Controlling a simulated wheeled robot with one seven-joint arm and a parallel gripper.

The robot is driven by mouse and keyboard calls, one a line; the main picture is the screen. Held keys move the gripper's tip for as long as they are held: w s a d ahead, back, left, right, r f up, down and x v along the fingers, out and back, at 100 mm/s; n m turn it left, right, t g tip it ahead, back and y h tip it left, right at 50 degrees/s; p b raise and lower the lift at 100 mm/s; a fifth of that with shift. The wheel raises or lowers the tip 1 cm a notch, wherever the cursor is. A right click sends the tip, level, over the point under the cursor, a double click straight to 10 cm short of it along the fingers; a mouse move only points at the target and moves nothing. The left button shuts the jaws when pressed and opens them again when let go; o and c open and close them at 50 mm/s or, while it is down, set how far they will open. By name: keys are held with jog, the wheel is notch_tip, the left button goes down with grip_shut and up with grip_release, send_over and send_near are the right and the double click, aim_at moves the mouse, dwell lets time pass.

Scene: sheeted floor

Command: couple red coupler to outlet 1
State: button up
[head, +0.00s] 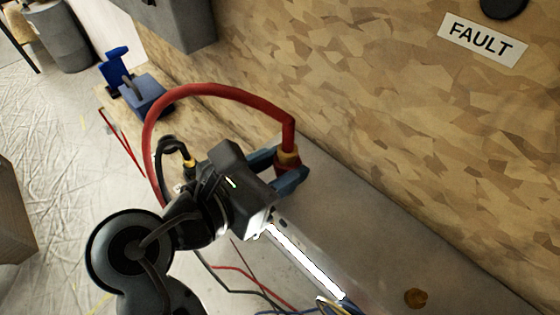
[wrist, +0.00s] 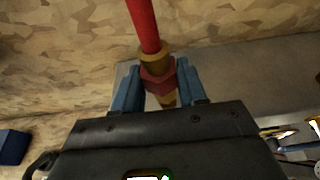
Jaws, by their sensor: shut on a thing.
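My gripper (head: 279,172) has blue fingers and is shut on the red coupler (head: 287,171), which has a brass collar. A thick red hose (head: 225,90) rises from the coupler and arcs back to the left. In the wrist view the coupler (wrist: 158,78) sits between the two blue fingers (wrist: 158,90), with the red hose going up from it and a brass end below. The coupler is above or at the grey surface by the chipboard wall; I cannot tell if it touches anything. No outlet marked 1 can be made out.
A grey bench surface (head: 370,220) runs along the chipboard wall (head: 400,110). A FAULT label (head: 482,40) is on the wall. A blue vise-like thing (head: 143,95) stands at the back left. Loose wires (head: 245,270) lie below my gripper, and a small brass piece (head: 416,298) lies at the lower right.

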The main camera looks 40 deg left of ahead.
jog(key=shift+f, duration=0.8)
jog(key=o, duration=1.2)
jog(key=shift+c, duration=0.2)
jog(key=b+v, duration=0.1)
jog(key=v, duration=0.6)
jog(key=shift+s+r, duration=0.2)
jog(key=shift+s, duration=0.15)
